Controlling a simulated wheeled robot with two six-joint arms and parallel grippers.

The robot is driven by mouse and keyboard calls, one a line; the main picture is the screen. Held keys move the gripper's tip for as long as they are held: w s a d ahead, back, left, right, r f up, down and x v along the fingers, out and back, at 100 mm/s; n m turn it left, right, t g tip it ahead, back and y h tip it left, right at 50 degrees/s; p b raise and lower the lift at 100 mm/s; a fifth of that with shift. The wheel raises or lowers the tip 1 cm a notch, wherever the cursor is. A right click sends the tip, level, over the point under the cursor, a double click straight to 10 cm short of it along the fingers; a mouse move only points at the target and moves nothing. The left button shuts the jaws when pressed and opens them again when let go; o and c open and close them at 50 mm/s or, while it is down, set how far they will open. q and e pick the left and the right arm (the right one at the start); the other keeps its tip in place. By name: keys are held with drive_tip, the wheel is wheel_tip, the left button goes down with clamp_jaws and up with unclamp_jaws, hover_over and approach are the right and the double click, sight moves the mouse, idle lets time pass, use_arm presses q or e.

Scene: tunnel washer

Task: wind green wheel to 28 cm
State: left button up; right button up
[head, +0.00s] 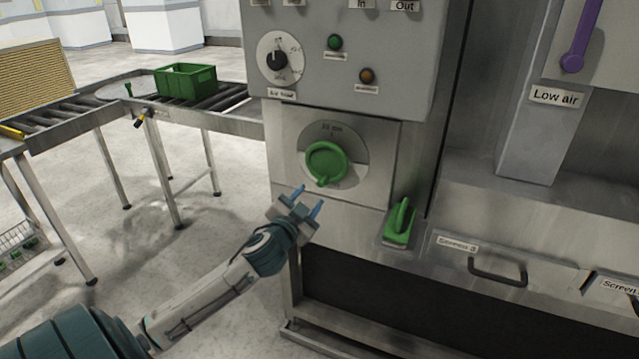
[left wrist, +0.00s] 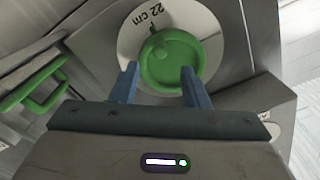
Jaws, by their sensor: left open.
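The green wheel (head: 327,163) is a round knob with a small grip, set on a pale dial plate (head: 353,170) on the grey machine front. The plate's marking reads 22 cm in the left wrist view, where the wheel (left wrist: 168,62) also shows. My left gripper (head: 309,201) is open just below and in front of the wheel. In the left wrist view its two blue fingers (left wrist: 160,85) point at the wheel, one on each side of its lower part. I cannot tell whether they touch it. My right gripper is out of view.
A green lever (head: 400,222) sticks out to the lower right of the wheel. A black rotary knob (head: 277,61) and two small buttons are above. A drawer handle (head: 497,270) is at right. A roller conveyor with a green crate (head: 186,82) stands at left.

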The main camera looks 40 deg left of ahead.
sight(318, 185)
use_arm(q)
drive_tip(key=p+x, duration=0.1)
drive_tip(key=x, duration=0.5)
drive_tip(key=shift+d+r+p, duration=0.1)
drive_tip(key=shift+p, duration=0.25)
drive_tip(key=shift+w, duration=0.6)
clamp_jaws()
drive_tip(key=shift+a+m+p, duration=0.3)
drive_tip(key=shift+m+p, duration=0.1)
drive_tip(key=shift+m, duration=0.2)
drive_tip(key=m+p, duration=0.1)
drive_tip(key=a+m+p, duration=0.1)
drive_tip(key=m, duration=0.1)
drive_tip(key=shift+s+a+r+m, duration=0.15)
drive_tip(key=shift+s+r+m, duration=0.05)
drive_tip(key=shift+m, duration=0.1)
drive_tip(key=shift+s+a+r+m+p, duration=0.1)
drive_tip(key=shift+a+r+m+p, duration=0.2)
drive_tip(key=shift+m, duration=0.4)
drive_tip(key=shift+w+a+m+p, duration=0.15)
drive_tip(key=shift+m+p, duration=0.2)
drive_tip(key=shift+m, duration=0.35)
drive_tip(key=shift+s+a+r+m+p, duration=0.1)
drive_tip(key=shift+s+a+m+p, duration=0.2)
drive_tip(key=shift+m, duration=0.4)
drive_tip(key=shift+w+d, duration=0.1)
drive_tip(key=shift+w, duration=0.05)
